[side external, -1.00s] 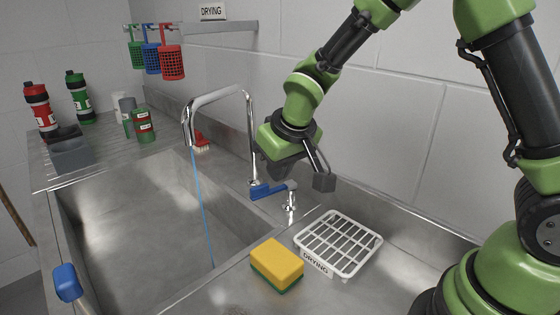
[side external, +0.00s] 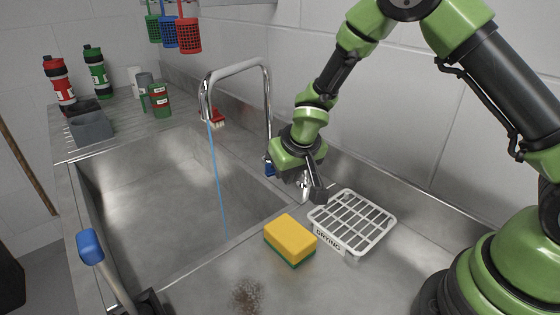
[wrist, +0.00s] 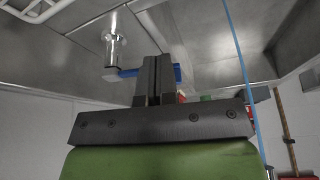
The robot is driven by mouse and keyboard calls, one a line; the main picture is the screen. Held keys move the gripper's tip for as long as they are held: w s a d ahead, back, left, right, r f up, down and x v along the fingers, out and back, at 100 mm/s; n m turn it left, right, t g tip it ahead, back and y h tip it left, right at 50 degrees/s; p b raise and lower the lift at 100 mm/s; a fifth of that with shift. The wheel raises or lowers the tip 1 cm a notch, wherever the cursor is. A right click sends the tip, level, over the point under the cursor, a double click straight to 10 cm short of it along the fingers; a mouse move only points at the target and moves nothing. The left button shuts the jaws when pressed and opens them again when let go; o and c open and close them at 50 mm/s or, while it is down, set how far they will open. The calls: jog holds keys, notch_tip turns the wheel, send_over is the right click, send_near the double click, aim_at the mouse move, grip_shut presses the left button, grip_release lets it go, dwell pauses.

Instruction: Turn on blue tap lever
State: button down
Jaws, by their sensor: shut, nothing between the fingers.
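The blue tap lever (side external: 269,168) is at the base of the chrome tap (side external: 268,110), mostly hidden behind my gripper in the side view. In the wrist view the blue lever (wrist: 178,73) passes behind the fingers, with a chrome post (wrist: 114,45) at its left end. My gripper (wrist: 152,72) is shut and empty, with its fingertips overlapping the lever in that view. I cannot tell whether they touch it. In the side view my gripper (side external: 285,174) is low beside the tap base. A thin blue stream (side external: 216,175) runs from the spout into the sink.
A yellow and green sponge (side external: 290,240) and a white drying rack (side external: 345,240) lie on the counter near my gripper. The sink (side external: 150,190) is open at left. A blue-ended handle (side external: 90,246) stands at its front. The wall is close behind the tap.

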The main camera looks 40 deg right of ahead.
jog(key=shift+w+d+r, duration=0.1)
jog(key=shift+w+d, duration=0.1)
jog(key=shift+w, duration=0.75)
jog(key=shift+w+d+r, duration=0.1)
jog(key=shift+w+d, duration=0.1)
jog(key=shift+w, duration=0.7)
